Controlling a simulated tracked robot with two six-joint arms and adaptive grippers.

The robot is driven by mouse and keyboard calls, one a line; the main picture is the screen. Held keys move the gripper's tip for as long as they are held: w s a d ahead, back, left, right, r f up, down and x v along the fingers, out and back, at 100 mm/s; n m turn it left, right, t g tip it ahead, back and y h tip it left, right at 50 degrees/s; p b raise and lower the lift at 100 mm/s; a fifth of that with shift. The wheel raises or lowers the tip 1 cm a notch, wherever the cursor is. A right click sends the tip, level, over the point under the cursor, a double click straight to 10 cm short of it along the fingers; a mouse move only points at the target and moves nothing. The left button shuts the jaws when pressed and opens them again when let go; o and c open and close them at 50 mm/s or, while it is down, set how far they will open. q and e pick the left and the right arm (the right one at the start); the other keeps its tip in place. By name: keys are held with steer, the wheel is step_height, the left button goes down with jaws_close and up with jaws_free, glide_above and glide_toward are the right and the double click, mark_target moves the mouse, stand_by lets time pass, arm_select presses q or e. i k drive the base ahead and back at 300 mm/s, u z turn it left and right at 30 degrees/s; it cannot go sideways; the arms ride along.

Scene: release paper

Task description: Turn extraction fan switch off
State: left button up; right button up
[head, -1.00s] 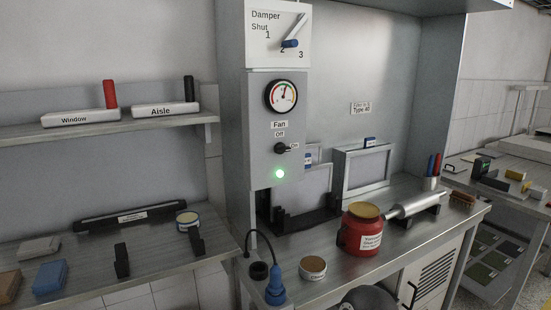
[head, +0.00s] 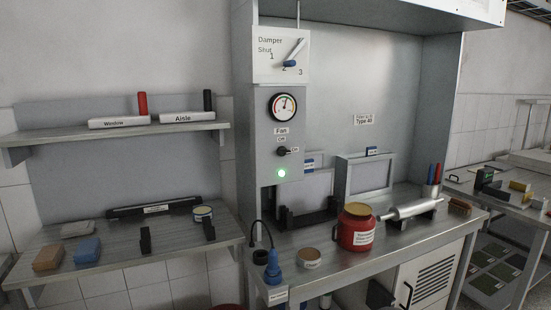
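The fan switch (head: 283,151) is a small black knob on the grey control panel (head: 264,190), under the labels "Fan" and "Off". Its pointer appears turned right, toward the "On" label (head: 295,149). A green lamp (head: 281,173) glows just below it. Neither of my grippers shows in the head view, and nothing touches the switch.
A damper lever with a blue grip (head: 290,63) is above the gauge. A shelf (head: 60,135) is at left. The space before the panel is clear.

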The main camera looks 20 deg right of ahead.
mark_target(281, 150)
steer(key=z, duration=0.15)
steer(key=i, duration=0.9)
steer(key=u, duration=0.05)
